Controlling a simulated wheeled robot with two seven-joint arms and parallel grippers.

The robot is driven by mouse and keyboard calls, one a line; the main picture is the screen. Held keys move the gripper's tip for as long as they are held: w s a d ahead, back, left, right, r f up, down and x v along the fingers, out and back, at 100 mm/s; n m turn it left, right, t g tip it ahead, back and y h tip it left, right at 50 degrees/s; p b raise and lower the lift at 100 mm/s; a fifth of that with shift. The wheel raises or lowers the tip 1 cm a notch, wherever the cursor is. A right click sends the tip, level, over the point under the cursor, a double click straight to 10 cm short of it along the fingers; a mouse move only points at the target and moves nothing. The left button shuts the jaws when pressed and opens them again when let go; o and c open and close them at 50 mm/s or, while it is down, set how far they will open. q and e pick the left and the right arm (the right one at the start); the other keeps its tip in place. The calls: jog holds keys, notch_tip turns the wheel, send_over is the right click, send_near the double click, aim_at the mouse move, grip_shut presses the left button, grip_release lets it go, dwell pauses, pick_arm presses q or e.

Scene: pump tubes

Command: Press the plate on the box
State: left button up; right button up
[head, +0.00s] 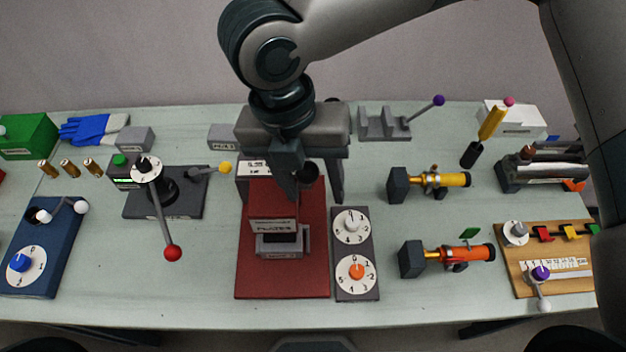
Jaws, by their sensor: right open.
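My right gripper (314,190) comes down from above over the back of the red base (282,283). Its two fingers are apart, with a dark round knob-like part (310,171) showing between them; I cannot tell whether they touch it. On the red base stands a red box-like block (272,205) with a labelled front. Below its front edge is a small grey box part (283,246). I cannot tell for certain which piece is the plate. My gripper hides part of the unit's back. My left gripper is not in view.
A grey panel with two dials (356,292) stands close on the right of the red base. A dark stand with a red-ended lever (166,215) is to the left. Yellow (445,180) and orange (462,253) tubes lie to the right. The table front is clear.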

jog(key=c, duration=1.1)
jog(key=shift+s+f+t+b, duration=0.45)
jog(key=shift+s+t+b, duration=0.05)
jog(key=shift+s, duration=0.1)
jog(key=shift+s+f+t+b, duration=0.4)
jog(key=shift+s+f+b, duration=0.15)
jog(key=shift+b, duration=0.05)
